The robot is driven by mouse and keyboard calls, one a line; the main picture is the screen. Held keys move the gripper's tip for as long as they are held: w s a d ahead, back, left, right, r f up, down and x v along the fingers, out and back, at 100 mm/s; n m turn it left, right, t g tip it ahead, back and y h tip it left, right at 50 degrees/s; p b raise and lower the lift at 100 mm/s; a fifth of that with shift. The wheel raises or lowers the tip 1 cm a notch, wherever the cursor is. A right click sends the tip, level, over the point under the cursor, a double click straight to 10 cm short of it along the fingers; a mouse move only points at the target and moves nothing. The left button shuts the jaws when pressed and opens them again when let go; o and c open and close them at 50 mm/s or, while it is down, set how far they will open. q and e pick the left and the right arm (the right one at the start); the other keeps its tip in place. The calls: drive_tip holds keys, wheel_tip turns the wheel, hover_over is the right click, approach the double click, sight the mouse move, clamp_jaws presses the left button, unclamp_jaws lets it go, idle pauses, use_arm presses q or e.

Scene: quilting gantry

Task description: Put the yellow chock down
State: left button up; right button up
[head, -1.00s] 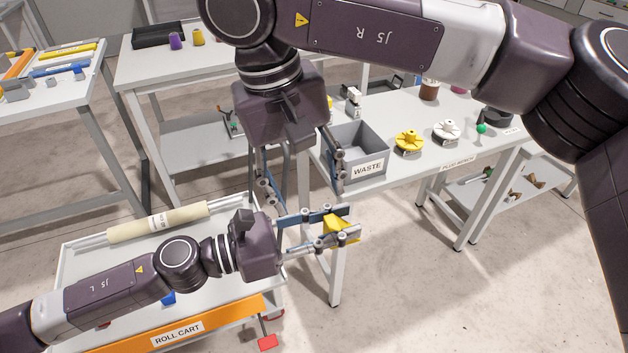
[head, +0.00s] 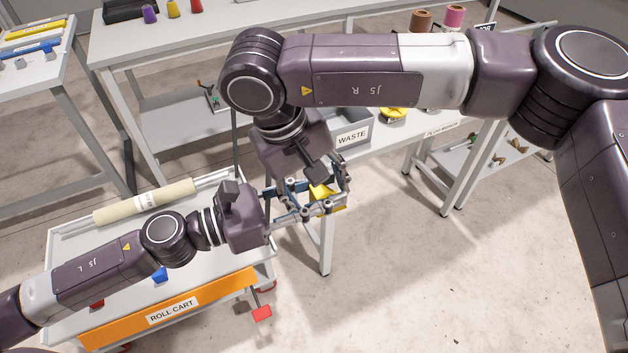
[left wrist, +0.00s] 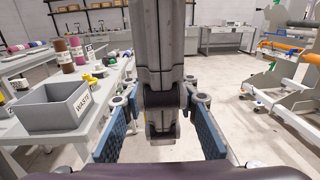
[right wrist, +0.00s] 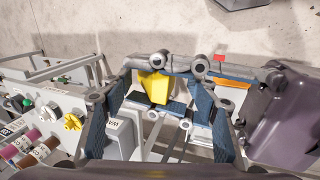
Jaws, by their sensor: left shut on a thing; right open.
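The yellow chock (head: 325,195) is held in the air beyond the right end of the roll cart. My left gripper (head: 318,203) is shut on it from the left. My right gripper (head: 313,188) is open and reaches down around the chock from above. In the right wrist view the chock (right wrist: 155,87) shows between the blue-padded fingers of my right gripper (right wrist: 160,115). I cannot tell whether those fingers touch it. In the left wrist view my right gripper blocks most of the space between my left fingers (left wrist: 157,135), and the chock is largely hidden.
The roll cart (head: 205,268) with a cream roll (head: 145,201) stands below my left arm. A grey WASTE bin (head: 352,125) sits on the bench behind my grippers, also visible in the left wrist view (left wrist: 58,106). Open floor (head: 440,270) lies to the right.

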drive_tip(key=shift+f, duration=0.15)
drive_tip(key=shift+c, duration=0.6)
drive_tip(key=c, duration=1)
use_arm(q)
drive_tip(key=o, duration=1.3)
drive_tip(key=shift+c, duration=0.2)
use_arm(e)
drive_tip(key=shift+c, duration=0.9)
